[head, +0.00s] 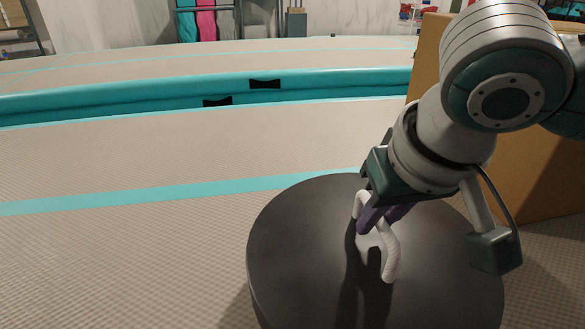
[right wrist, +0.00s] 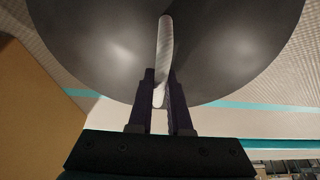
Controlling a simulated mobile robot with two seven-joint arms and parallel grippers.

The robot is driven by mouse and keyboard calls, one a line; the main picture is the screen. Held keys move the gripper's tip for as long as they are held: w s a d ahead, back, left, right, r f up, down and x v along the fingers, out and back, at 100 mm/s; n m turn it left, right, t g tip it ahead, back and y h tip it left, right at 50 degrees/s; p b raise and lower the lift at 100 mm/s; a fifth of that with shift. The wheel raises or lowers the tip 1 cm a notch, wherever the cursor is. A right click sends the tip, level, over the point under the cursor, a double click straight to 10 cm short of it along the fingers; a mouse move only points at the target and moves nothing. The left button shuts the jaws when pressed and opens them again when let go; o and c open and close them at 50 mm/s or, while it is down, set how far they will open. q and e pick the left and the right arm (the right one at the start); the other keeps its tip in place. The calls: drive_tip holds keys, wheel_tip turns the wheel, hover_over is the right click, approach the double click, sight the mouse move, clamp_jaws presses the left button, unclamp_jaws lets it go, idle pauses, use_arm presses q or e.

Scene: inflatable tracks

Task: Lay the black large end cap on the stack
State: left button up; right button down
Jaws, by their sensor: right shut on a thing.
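The black large end cap (head: 300,230) is a wide round dark disc with a white bent handle (head: 390,262) on its upper face. It fills the lower middle of the head view and looks roughly level. My right gripper (head: 376,218) is above it, with its purple fingers shut on the handle. In the right wrist view the fingers (right wrist: 161,88) close on the white handle (right wrist: 164,48) in front of the dark disc (right wrist: 90,40). I cannot make out a separate stack; anything under the cap is hidden. My left gripper is not in view.
A large brown box (head: 540,175) stands close on the right, behind my right arm. A teal inflatable tube (head: 150,98) crosses the back of the beige floor mat (head: 130,260). The mat left of the cap is clear.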

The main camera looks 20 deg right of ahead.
sight(371, 244)
wheel_tip(371, 244, down, 4)
drive_tip(key=shift+f+b, duration=0.15)
drive_tip(key=shift+b, duration=0.85)
drive_tip(key=shift+w, duration=0.1)
drive_tip(key=c, duration=0.8)
unclamp_jaws()
drive_tip(key=shift+c, duration=0.2)
